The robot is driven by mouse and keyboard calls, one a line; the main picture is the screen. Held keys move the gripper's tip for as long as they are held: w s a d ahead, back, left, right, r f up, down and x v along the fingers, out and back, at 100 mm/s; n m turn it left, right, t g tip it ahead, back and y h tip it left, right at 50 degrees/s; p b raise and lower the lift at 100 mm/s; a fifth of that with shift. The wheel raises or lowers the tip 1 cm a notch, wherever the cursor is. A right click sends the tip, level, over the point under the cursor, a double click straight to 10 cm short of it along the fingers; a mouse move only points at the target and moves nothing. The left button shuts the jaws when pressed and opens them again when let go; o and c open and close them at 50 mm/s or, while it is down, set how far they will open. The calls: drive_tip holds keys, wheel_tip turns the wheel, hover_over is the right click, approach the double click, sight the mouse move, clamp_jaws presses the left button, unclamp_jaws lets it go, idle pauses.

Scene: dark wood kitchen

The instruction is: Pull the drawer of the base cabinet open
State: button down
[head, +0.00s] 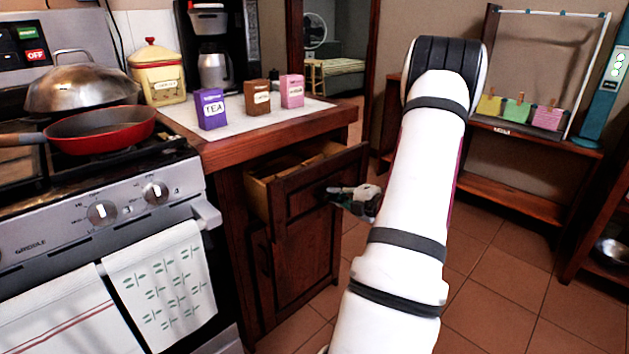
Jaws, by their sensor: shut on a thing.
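The base cabinet (300,262) is dark wood and stands to the right of the stove. Its top drawer (306,188) is pulled well out, and the pale inside and side wall show below the counter. My gripper (332,192) is at the middle of the drawer front, shut on the drawer handle. The handle itself is mostly hidden by the fingers. My white arm reaches in from the lower right, to the right of the drawer.
The stove (90,215) with a red pan (102,132) stands at the left. Tea, brown and pink boxes (291,92) stand on the counter (322,118). A wooden shelf (515,195) stands at the right. Tiled floor (505,290) is clear on the right.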

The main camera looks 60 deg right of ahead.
drive_tip(key=f+p+v, duration=0.2)
drive_tip(key=p+v, duration=0.2)
drive_tip(key=v, duration=0.7)
drive_tip(key=s+f+p+v, duration=0.1)
drive_tip(key=p+v, duration=0.3)
drive_tip(key=v, duration=0.7)
drive_tip(key=shift+s+f, duration=0.25)
drive_tip(key=shift+f, duration=0.45)
drive_tip(key=shift+a, duration=0.1)
drive_tip(key=c, duration=2)
unclamp_jaws()
drive_tip(key=v, duration=1.2)
